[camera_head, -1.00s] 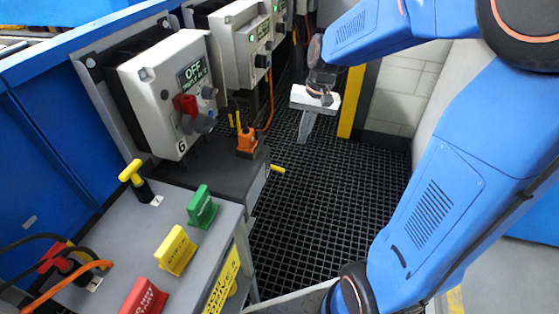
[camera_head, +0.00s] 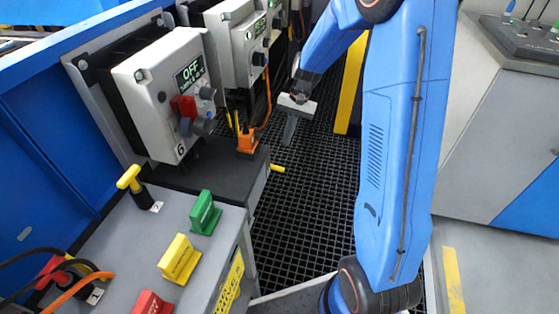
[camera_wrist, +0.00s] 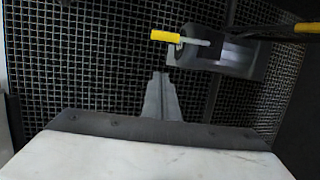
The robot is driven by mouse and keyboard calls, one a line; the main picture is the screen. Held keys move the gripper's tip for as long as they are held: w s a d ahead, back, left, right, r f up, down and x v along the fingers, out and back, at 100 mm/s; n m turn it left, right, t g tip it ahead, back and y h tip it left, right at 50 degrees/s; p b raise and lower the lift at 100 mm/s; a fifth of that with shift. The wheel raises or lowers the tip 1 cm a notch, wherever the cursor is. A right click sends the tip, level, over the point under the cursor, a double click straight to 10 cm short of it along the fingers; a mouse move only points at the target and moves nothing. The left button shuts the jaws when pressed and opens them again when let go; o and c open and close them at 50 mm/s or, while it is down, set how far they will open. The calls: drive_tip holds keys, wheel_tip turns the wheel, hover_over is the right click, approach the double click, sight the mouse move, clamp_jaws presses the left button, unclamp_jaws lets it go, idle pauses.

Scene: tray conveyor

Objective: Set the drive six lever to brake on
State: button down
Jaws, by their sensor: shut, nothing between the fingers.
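The drive box marked 6 (camera_head: 150,120) is a pale grey case at the left, with an "OFF" display, a red switch handle (camera_head: 183,106) and grey knobs. A short yellow-ended lever (camera_head: 277,168) sticks out low beside the black bench top. In the wrist view a lever with a yellow grip (camera_wrist: 165,36) and a metal rod comes from a dark housing (camera_wrist: 235,55). My gripper (camera_head: 288,142) hangs over the black grating, right of the box, empty, with its fingers together. In the wrist view my fingers (camera_wrist: 160,76) point toward the lever, apart from it.
A grey panel (camera_head: 112,215) at the front left bears green (camera_head: 204,213), yellow (camera_head: 178,258) and red blocks and a yellow T-handle (camera_head: 130,178). An orange plug (camera_head: 247,140) with a cable sits on the bench. A yellow post (camera_head: 351,85) stands behind my gripper. Open grating lies below.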

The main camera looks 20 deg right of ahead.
idle(0.3)
drive_tip(key=s+a+f, duration=0.4)
drive_tip(key=f, duration=0.3)
drive_tip(key=shift+a+f, duration=0.15)
drive_tip(key=shift+a, duration=0.05)
idle(0.6)
